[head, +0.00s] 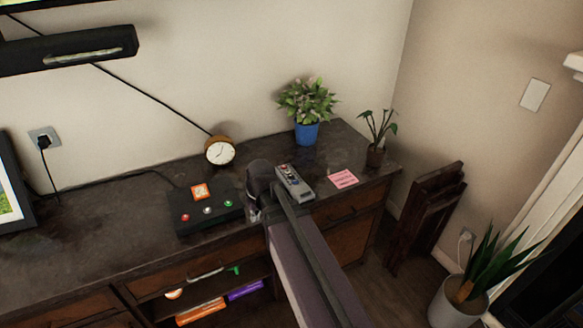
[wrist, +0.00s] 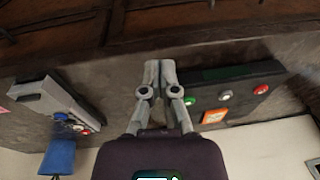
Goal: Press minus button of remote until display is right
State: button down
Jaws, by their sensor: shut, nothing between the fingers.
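The grey remote (head: 296,184) lies on the dark dresser top, right of my arm's end in the head view. It has small red and blue buttons toward its far end; I cannot make out a minus sign. In the wrist view the remote (wrist: 50,103) is at the left. My gripper (wrist: 160,64) is shut and empty, between the remote and a black button box (wrist: 240,92), apart from the remote. In the head view my arm mostly hides the gripper. A small orange panel (head: 200,191) shows at the black box; its marks are unreadable.
The black box (head: 207,214) has red, white and green buttons. A clock (head: 220,151), a plant in a blue pot (head: 307,132), a small plant (head: 376,155) and a pink note (head: 343,179) stand or lie around the remote. The dresser's left part (head: 90,225) is mostly clear.

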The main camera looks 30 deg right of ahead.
jog(key=w+d+r+t+y, duration=0.2)
jog(key=w+d+r+y, duration=0.1)
jog(key=w+d, duration=0.6)
notch_tip(320, 180, up, 3)
jog(key=m+t+y, duration=0.1)
jog(key=t, duration=0.3)
send_over(292, 176)
jog(key=shift+r, duration=0.2)
jog(key=shift+f, duration=0.2)
notch_tip(292, 176, down, 8)
jog(key=b, duration=0.8)
jog(key=shift+f+b, duration=0.2)
jog(key=shift+b, duration=0.15)
jog(key=shift+f, duration=0.1)
jog(key=shift+f+b, duration=0.5)
jog(key=shift+b, duration=0.1)
